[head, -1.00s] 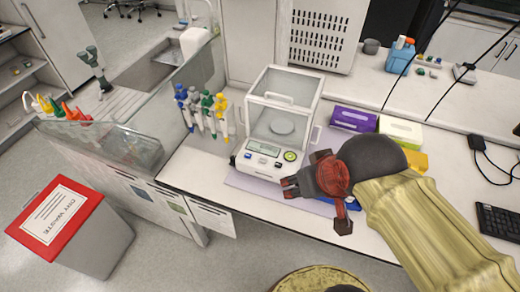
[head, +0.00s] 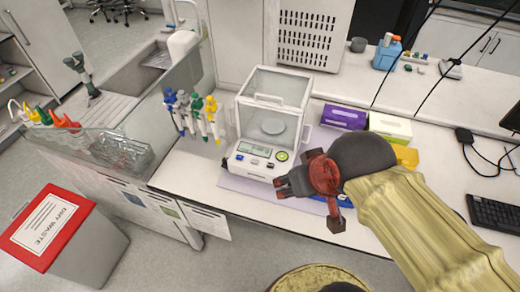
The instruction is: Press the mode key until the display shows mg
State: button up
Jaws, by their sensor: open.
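The balance (head: 273,115) stands on the bench, with a glass draft shield around a round pan (head: 273,126). Its front panel carries a grey display (head: 255,149), small keys (head: 256,161) and a green round button (head: 282,156). The display's characters are too small to read, and I cannot tell which key is the mode key. My gripper (head: 281,187) is open and empty, just in front of the panel's lower right, pointing left. I cannot tell whether it touches the balance.
Several coloured pipettes (head: 195,115) stand left of the balance. A purple box (head: 343,117) and a green-and-white box (head: 390,127) lie behind my arm. A red-lidded waste bin (head: 47,227) stands on the floor at left. A keyboard (head: 496,214) is at right.

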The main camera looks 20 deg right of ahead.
jog(key=c, duration=1.2)
grip_shut()
dwell(0.6)
